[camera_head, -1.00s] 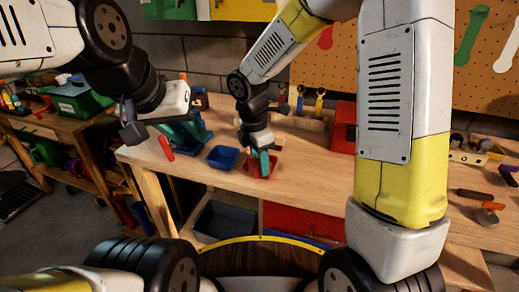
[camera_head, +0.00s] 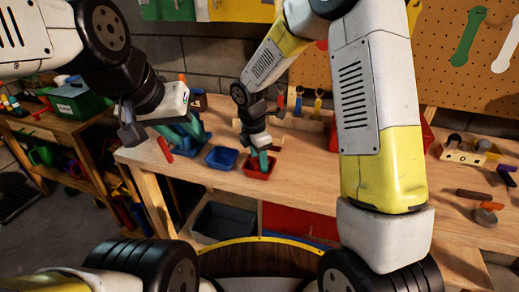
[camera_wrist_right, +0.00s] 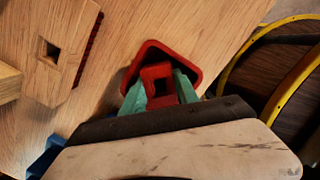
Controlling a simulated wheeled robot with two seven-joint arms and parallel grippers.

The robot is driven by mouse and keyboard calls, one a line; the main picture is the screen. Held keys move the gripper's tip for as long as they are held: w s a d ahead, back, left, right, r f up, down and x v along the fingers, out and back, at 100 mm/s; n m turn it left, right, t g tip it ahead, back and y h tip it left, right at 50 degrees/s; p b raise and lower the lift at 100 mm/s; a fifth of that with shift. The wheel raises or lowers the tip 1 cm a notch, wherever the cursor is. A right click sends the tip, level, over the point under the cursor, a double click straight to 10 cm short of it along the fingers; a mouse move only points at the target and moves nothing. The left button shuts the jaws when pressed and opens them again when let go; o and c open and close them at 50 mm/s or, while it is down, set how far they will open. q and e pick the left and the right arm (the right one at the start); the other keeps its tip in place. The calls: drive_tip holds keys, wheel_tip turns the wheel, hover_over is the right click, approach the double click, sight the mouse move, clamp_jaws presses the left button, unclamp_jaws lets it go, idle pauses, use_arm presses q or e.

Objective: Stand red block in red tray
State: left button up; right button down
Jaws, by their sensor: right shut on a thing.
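My right gripper (camera_head: 263,161) is over the red tray (camera_head: 252,174) on the workbench, its teal fingers reaching down inside the tray's rim. In the right wrist view the fingers are shut on the red block (camera_wrist_right: 156,72), which has a square opening. The block is within the outline of the red tray (camera_wrist_right: 190,61). I cannot tell whether it touches the tray floor. My left gripper (camera_head: 183,131) is at the left of the bench with its teal fingers apart, seemingly empty, in front of a blue bin that it partly hides.
A small blue tray (camera_head: 221,158) stands just left of the red tray. A red-orange piece (camera_head: 165,149) is near the bench's left end. Tools in a wooden rack (camera_head: 300,118) stand behind; several hand tools lie at the right. Bare wood lies in front of the trays.

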sight(256, 161)
drive_tip(key=c, duration=1.2)
unclamp_jaws()
wheel_tip(256, 161, up, 12)
drive_tip(key=a, duration=0.1)
drive_tip(key=s+d+r+m+t+y, duration=0.1)
drive_tip(key=s+d+r+m+t, duration=0.1)
drive_tip(key=s+d+m, duration=0.3)
drive_tip(key=s+d+r+m+t+y, duration=0.1)
drive_tip(key=s+d+r+m, duration=0.4)
drive_tip(key=s+m, duration=0.3)
drive_tip(key=s+d+r+m+t+y, duration=0.1)
drive_tip(key=s+d+r+m, duration=0.3)
drive_tip(key=m, duration=0.5)
drive_tip(key=shift+s+d+m+t, duration=0.4)
drive_tip(key=shift+s+d+t, duration=0.3)
drive_tip(key=shift+s, duration=0.65)
drive_tip(key=shift+a, duration=0.1)
